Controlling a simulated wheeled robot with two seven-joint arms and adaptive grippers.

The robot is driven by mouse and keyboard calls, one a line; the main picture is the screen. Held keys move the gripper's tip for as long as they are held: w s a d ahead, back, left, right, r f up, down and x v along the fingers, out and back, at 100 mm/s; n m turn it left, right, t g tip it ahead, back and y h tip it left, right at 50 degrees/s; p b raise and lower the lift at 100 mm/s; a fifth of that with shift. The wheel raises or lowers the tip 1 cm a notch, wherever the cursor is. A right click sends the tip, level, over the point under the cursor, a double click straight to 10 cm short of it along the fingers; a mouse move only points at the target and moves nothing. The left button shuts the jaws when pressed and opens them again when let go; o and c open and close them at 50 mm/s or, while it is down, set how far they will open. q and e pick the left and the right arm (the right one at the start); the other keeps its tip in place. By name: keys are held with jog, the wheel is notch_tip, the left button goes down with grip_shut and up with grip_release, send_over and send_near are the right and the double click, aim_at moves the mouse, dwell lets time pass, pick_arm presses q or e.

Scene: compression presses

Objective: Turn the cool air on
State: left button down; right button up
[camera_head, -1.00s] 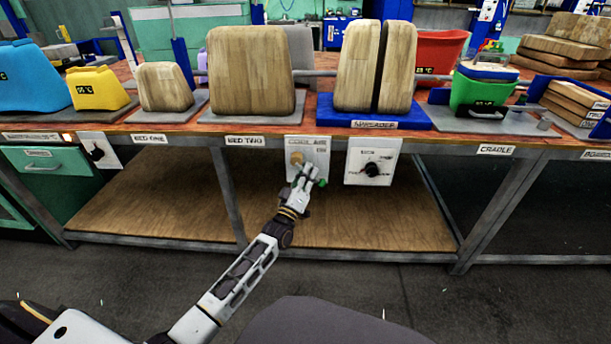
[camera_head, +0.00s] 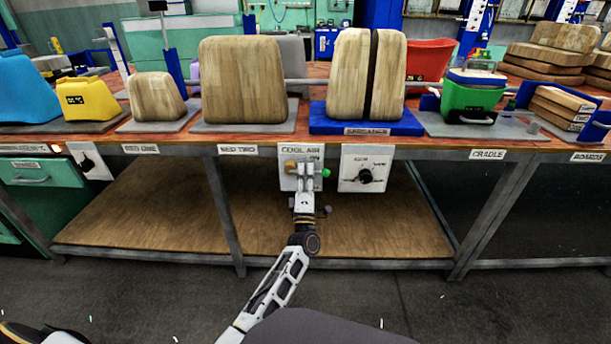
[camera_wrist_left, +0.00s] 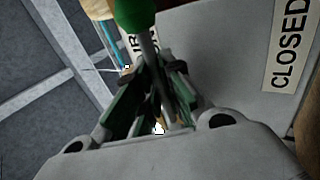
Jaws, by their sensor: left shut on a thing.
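The white panel labelled COOL AIR (camera_head: 287,181) is on the front edge of the workbench. A brass-coloured fitting (camera_head: 290,165) sits on its left part. A lever with a green knob (camera_head: 326,172) sticks out to the right; the knob is also large at the top of the left wrist view (camera_wrist_left: 134,12). My left gripper (camera_head: 304,172) is in front of the panel, its fingers shut on the lever's grey stem (camera_wrist_left: 150,48) just below the green knob. A CLOSED label (camera_wrist_left: 289,50) shows on the panel beside it. The fingers partly hide the lever. My right gripper is not in view.
A white dial panel (camera_head: 350,182) is close on the right. The workbench edge (camera_head: 440,154) runs above, with a wooden lower shelf (camera_head: 160,215) below. Wooden blocks, a blue base (camera_head: 330,122) and a green container (camera_head: 468,98) stand on top.

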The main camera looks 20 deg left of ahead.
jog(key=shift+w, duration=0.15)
pick_arm(q)
jog(key=c, duration=1.5)
grip_release()
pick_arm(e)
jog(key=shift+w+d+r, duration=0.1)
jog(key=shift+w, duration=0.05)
pick_arm(q)
jog(key=shift+v, duration=3.75)
jog(key=shift+d, duration=0.15)
